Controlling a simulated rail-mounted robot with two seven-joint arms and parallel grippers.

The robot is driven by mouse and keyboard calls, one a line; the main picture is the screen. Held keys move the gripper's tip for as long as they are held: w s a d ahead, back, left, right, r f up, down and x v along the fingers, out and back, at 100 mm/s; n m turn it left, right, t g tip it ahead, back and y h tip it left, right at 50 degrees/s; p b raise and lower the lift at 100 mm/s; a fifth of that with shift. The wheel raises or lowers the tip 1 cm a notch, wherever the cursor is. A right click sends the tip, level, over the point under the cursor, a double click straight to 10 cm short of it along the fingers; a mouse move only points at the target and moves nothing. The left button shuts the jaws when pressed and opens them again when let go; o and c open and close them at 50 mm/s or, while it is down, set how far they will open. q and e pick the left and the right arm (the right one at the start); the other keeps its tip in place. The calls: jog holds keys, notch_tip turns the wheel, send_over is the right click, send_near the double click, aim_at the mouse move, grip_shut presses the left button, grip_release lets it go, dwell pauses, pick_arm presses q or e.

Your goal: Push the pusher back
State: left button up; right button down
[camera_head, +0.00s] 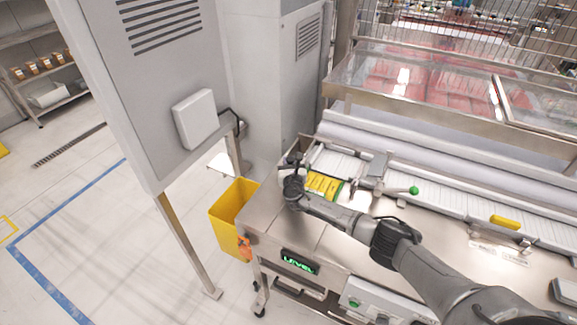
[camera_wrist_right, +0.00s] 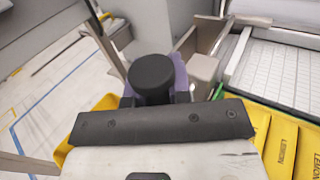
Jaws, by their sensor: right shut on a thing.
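My right gripper (camera_head: 293,172) is at the left end of the machine's steel table, beside the yellow packs. In the right wrist view, the right gripper (camera_wrist_right: 154,92) is shut on a round black knob (camera_wrist_right: 153,72), which I take to be the pusher's handle. Purple finger parts show on both sides of the knob. A grey metal bracket (camera_wrist_right: 205,68) stands just beyond it; whether it joins the knob is hidden. Yellow packs (camera_head: 323,185) lie right of the gripper; "LEMON" is readable on them in the right wrist view (camera_wrist_right: 283,146). My left gripper is not in view.
A yellow bin (camera_head: 229,218) stands on the floor left of the table (camera_head: 268,222). A grey cabinet (camera_head: 150,90) rises at the left. A green-knobbed lever (camera_head: 413,190) and a yellow piece (camera_head: 505,222) lie along the white conveyor (camera_head: 450,203) at the right.

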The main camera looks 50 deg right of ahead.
jog(key=shift+s+d+f, duration=0.1)
jog(key=shift+d+f, duration=0.05)
jog(key=shift+d, duration=0.05)
jog(key=c, duration=1.4)
grip_release()
jog(key=o, duration=0.3)
jog(key=shift+d, duration=0.1)
jog(key=shift+o, duration=0.2)
